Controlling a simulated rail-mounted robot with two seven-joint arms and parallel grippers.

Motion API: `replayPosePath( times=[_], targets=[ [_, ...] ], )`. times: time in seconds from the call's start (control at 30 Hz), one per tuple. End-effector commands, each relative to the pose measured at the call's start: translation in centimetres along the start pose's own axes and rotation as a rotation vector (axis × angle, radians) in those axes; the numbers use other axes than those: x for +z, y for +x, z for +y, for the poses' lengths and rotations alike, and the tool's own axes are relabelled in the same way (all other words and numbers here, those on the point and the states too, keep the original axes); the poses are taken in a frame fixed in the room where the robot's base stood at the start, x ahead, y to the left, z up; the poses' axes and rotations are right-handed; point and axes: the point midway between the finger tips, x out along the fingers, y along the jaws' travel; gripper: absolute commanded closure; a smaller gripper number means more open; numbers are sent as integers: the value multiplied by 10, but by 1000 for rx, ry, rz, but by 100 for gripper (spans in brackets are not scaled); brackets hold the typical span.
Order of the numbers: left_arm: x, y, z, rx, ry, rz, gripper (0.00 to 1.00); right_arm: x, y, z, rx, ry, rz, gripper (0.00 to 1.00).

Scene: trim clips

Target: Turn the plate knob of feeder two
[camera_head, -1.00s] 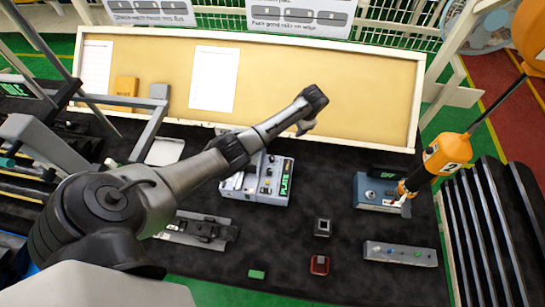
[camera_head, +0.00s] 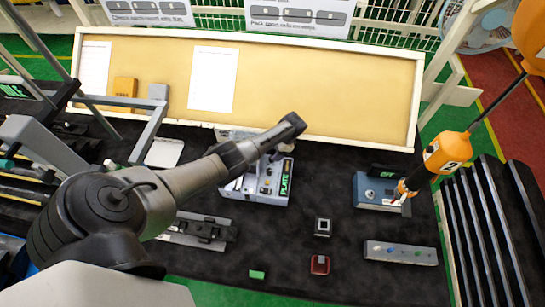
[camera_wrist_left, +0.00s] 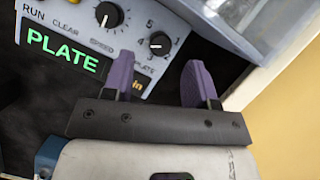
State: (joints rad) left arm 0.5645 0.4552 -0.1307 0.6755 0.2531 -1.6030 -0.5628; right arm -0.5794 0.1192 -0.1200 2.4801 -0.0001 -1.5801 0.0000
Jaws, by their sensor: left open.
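The grey feeder box (camera_head: 257,185) with a green PLATE display (camera_head: 287,178) stands at the middle of the dark bench; its feeder number is not readable. In the left wrist view, its panel carries a black knob labelled PLATE (camera_wrist_left: 159,43), with a white pointer line and numbers around it. A larger SPEED knob (camera_wrist_left: 110,14) is to its left. My left gripper (camera_wrist_left: 160,62) is open and empty, its purple fingers apart. The plate knob appears between and beyond the fingertips, not visibly touched. In the head view, my left arm reaches over the box and hides part of it.
A blue-grey box with a dark display (camera_head: 380,192) stands to the right, under an orange hanging tool (camera_head: 446,153). A grey strip with buttons (camera_head: 400,252), a red-framed block (camera_head: 319,265) and a dark block (camera_head: 322,227) lie in front. A framed board (camera_head: 310,90) stands behind.

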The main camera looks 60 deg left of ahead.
Motion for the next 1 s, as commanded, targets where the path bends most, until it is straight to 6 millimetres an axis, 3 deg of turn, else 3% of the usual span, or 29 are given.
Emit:
replayPosePath(
  times=[0.1,0.3,0.77,1.0],
  targets=[
    [0,18,0,1,0,-2,48,1,4,-1,-2,3,0,100],
    [-1,36,0,0,0,0,48,2,8,-2,-3,4,0,100],
    [0,43,0,-1,0,1,48,3,9,0,1,-2,-1,100],
    [0,43,0,-1,0,1,70,4,9,2,5,-6,-2,100]
  ],
)
